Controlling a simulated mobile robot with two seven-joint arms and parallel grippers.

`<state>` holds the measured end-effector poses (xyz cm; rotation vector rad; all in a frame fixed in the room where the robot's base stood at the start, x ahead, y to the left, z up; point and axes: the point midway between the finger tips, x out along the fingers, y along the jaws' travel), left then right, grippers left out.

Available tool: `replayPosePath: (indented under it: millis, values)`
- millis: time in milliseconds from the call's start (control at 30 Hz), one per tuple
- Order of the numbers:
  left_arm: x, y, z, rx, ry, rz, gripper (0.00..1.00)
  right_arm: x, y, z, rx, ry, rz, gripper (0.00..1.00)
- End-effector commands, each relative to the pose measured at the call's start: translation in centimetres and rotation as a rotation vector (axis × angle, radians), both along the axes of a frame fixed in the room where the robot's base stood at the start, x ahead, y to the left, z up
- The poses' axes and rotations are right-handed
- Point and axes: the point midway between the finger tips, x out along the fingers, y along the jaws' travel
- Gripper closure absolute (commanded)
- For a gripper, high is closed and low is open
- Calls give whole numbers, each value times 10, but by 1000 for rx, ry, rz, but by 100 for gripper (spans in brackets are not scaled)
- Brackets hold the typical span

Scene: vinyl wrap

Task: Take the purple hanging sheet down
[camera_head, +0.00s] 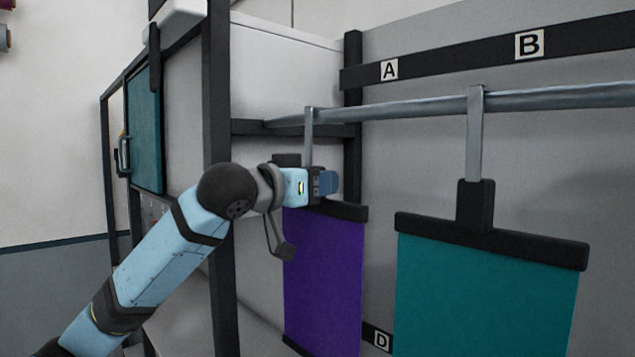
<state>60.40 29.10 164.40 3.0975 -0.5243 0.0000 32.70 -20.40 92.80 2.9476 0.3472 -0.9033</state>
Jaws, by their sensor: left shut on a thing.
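The purple sheet (323,275) hangs in the middle of the head view from a metal hook (309,137) on a horizontal rail (405,108). It has a dark bar along its top and another at its lower edge. My left gripper (325,184) is at the top of the purple sheet, in front of its hanger, and is shut on it. The fingertips and the exact grip are partly hidden by the gripper body. My right gripper is not in view.
A teal sheet (485,290) hangs from the same rail to the right, close to the purple one. A dark-framed machine (219,180) stands left, close behind my arm.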

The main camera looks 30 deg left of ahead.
Motion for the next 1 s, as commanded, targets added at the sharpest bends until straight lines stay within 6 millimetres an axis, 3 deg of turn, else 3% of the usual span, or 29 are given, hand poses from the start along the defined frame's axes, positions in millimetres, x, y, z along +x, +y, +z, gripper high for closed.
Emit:
replayPosePath:
  millis: [567,1000]
  values:
    - [0,0,22,0,-2,-1,94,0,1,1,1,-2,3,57]
    - [-6,3,22,1,-1,2,94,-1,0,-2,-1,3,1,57]
